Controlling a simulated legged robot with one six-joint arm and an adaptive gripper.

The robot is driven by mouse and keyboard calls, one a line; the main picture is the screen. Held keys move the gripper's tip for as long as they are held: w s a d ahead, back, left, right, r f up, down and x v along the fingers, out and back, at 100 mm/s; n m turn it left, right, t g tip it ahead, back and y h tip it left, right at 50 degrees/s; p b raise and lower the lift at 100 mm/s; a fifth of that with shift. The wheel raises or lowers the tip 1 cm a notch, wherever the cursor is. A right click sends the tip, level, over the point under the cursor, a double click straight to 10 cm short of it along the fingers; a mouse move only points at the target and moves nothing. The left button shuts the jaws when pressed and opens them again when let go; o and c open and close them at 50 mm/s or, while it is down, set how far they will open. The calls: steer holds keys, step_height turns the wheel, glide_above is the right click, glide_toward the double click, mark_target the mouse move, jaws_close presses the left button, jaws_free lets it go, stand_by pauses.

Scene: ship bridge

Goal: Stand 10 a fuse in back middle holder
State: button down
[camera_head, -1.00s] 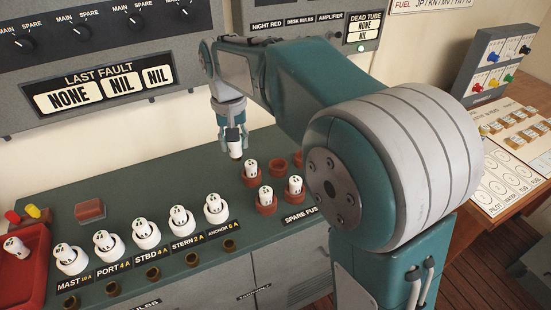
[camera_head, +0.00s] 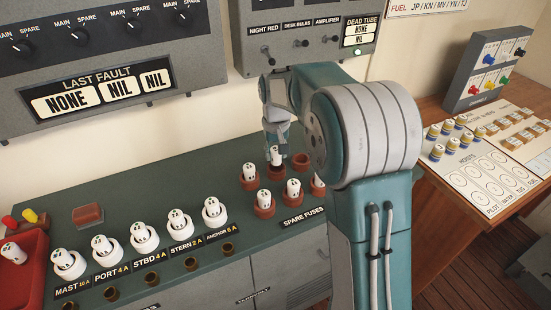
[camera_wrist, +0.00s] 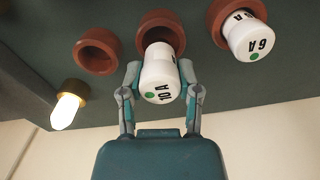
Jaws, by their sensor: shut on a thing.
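My gripper (camera_head: 276,140) is shut on the white 10 A fuse (camera_head: 275,156), which has a green dot in the wrist view (camera_wrist: 160,78). The fuse is upright at the brown back middle holder (camera_wrist: 161,22), its lower end overlapping the holder's mouth. I cannot tell how deep it sits. The back right holder (camera_head: 300,162) is empty; it shows at the left in the wrist view (camera_wrist: 98,51). A 6 A fuse (camera_wrist: 246,35) stands in the back left holder (camera_head: 250,184).
Fuses stand in the front spare holders (camera_head: 264,209), close to my gripper; my arm partly covers the right one. A row of white fuses (camera_head: 142,237) stands to the left. A red tray (camera_head: 33,283) is at far left. The wall panel (camera_head: 310,40) rises behind.

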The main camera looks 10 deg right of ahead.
step_height(320, 180, down, 2)
steer(key=shift+f, duration=0.1)
steer(key=shift+c, duration=1.5)
jaws_free()
steer(key=shift+a, duration=0.1)
